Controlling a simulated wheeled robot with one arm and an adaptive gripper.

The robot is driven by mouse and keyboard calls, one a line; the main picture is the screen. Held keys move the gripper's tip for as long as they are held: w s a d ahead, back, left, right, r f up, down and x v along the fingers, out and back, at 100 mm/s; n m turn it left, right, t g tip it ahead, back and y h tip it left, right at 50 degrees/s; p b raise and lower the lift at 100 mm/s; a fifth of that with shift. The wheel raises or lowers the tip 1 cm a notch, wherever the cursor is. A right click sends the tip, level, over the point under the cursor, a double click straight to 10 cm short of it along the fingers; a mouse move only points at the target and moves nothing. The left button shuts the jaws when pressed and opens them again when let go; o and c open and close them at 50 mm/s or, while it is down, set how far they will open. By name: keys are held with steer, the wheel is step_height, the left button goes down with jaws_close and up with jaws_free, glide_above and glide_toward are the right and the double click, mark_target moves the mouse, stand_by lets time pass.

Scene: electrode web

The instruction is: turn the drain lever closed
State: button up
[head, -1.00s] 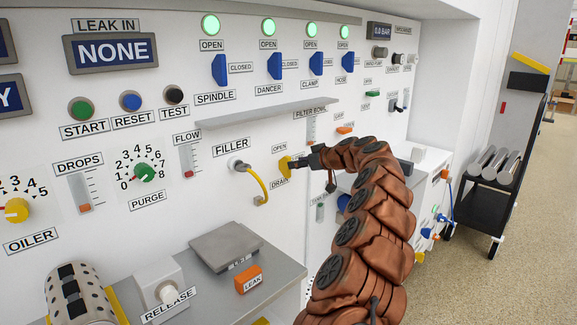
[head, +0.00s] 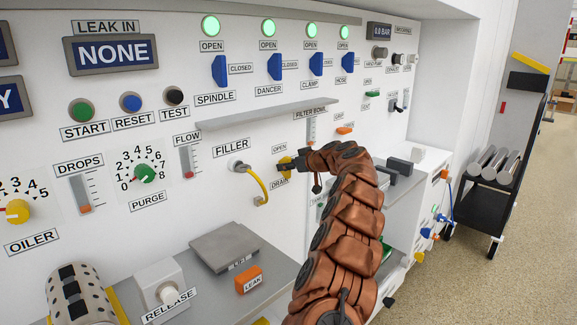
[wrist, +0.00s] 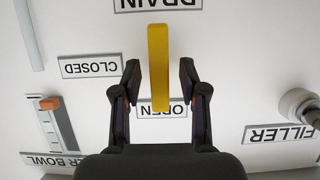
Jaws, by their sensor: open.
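The yellow drain lever (wrist: 158,50) shows in the wrist view as a straight bar. One end is by the DRAIN label (wrist: 160,4) and the other lies over the OPEN label (wrist: 176,111). The CLOSED label (wrist: 90,67) is off to the left of the bar; the wrist picture is upside down. My gripper (wrist: 159,75) is open, with one finger on each side of the lever and a visible gap to both. In the head view the lever (head: 285,161) is partly hidden by my gripper (head: 290,165).
The filler fitting with its yellow hose (head: 258,186) is just left of the lever. A thin shelf (head: 265,113) juts out above. The filter bowl gauge (wrist: 56,122) is on the other side. A grey ledge with the orange LEAK block (head: 248,280) lies below.

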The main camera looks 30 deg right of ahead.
jaws_close()
steer(key=shift+d, duration=0.1)
stand_by(0.5)
steer(key=shift+d+r+m+y+p, duration=0.1)
steer(key=shift+d+m+y+p, duration=0.15)
steer(key=shift+m+y+p, duration=0.65)
steer(key=m+y+p, duration=0.2)
steer(key=m, duration=0.2)
steer(key=m+t+y+p, duration=0.1)
steer(key=m+p, duration=0.1)
steer(key=m, duration=0.1)
steer(key=f+m+y+p, duration=0.1)
steer(key=m+y+p, duration=0.1)
steer(key=m, duration=0.2)
steer(key=shift+w+d+f+m+t+y+p, duration=0.1)
steer(key=shift+d+m+t+y+p, duration=0.2)
steer(key=shift+t+p, duration=0.1)
